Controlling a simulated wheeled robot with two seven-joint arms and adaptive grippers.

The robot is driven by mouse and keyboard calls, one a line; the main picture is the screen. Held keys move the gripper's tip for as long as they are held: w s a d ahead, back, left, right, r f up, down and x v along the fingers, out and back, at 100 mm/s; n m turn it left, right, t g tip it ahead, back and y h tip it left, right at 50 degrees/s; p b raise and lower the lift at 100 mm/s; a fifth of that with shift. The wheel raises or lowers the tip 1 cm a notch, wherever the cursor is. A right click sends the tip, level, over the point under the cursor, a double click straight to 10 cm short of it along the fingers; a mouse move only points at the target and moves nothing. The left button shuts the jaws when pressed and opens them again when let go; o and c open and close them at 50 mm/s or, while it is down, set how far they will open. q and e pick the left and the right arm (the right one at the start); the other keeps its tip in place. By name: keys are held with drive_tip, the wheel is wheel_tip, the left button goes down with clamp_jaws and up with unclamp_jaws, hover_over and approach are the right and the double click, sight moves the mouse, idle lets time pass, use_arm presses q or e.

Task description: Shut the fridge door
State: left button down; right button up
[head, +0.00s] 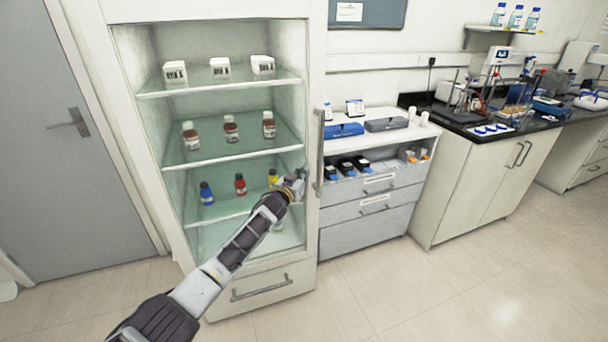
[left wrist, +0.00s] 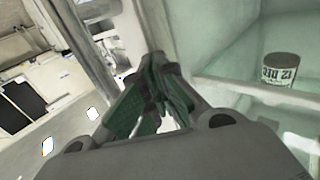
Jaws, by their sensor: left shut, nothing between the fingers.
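The tall white fridge (head: 258,284) stands left of centre in the head view, its shelved inside in plain sight. A long vertical handle (head: 319,152) runs along its right edge. I cannot tell how far the door stands from the body. My left gripper (head: 297,183) is at the right front of the fridge, just left of the handle and level with the lower bottle shelf. In the left wrist view its fingers (left wrist: 160,82) are together and empty, beside a pale upright edge (left wrist: 157,28). Contact with the door is unclear. My right gripper is not in view.
Bottles and white boxes stand on the fridge shelves; a labelled container (left wrist: 281,69) shows inside in the wrist view. A drawer cabinet (head: 368,232) stands close on the right, with a lab bench (head: 470,180) beyond. The floor (head: 450,290) in front is clear.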

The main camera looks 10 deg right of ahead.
use_arm(q)
drive_tip(key=shift+w+a+r, duration=0.3)
drive_tip(key=shift+a+r, duration=0.05)
drive_tip(key=shift+a, duration=0.05)
drive_tip(key=v, duration=1.2)
drive_tip(key=shift+s+d+f, duration=0.25)
drive_tip(key=shift+d+f, duration=0.1)
drive_tip(key=shift+d, duration=0.05)
idle(0.6)
idle(0.3)
